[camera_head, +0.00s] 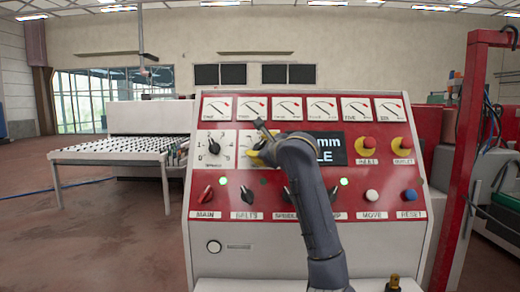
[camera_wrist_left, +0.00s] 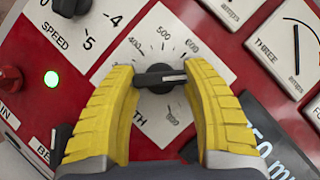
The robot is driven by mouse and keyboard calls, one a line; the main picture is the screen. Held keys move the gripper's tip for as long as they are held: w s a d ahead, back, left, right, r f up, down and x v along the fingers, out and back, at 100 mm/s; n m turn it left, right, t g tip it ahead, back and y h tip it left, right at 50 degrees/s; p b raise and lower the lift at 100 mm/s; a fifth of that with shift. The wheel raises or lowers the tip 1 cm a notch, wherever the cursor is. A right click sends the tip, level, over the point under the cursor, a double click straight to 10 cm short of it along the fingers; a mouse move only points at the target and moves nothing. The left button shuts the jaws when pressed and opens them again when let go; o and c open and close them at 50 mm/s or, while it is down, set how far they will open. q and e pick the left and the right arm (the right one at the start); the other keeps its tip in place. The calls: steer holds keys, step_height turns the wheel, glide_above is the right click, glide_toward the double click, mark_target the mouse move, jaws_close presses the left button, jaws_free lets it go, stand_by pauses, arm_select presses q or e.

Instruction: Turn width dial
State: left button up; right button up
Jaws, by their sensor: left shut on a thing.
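The width dial (camera_wrist_left: 160,78) is a black bar knob on a white scale plate (camera_wrist_left: 150,40) marked with hundreds, seen in the left wrist view. The knob lies nearly level in that picture. My left gripper (camera_wrist_left: 160,90) has its two yellow ribbed fingers on either side of the knob, shut on its ends. In the head view my left gripper (camera_head: 257,152) is at the panel's second dial, and its wrist and arm hide most of the knob. The dial's plate (camera_head: 244,137) shows around it. My right gripper is in neither view.
The speed dial (camera_head: 214,147) is just left. A dark display (camera_head: 332,146) reading "mm" is partly behind my arm. Red emergency buttons (camera_head: 368,143) are to the right. Lower switches include main (camera_head: 206,194) and blue reset (camera_head: 410,195). A red post (camera_head: 470,150) stands at right.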

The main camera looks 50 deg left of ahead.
arm_select(q)
steer(key=shift+r+n+g+h, duration=0.15)
steer(key=shift+n+g, duration=0.4)
steer(key=shift+n, duration=0.55)
steer(key=shift+f+n+g+h, duration=0.1)
steer(key=shift+n+g+h, duration=0.15)
steer(key=shift+n+g, duration=0.6)
steer(key=shift+n, duration=0.45)
steer(key=o, duration=1.2)
steer(key=v, duration=1.2)
steer(key=shift+s+r, duration=0.1)
steer(key=shift+r, duration=0.1)
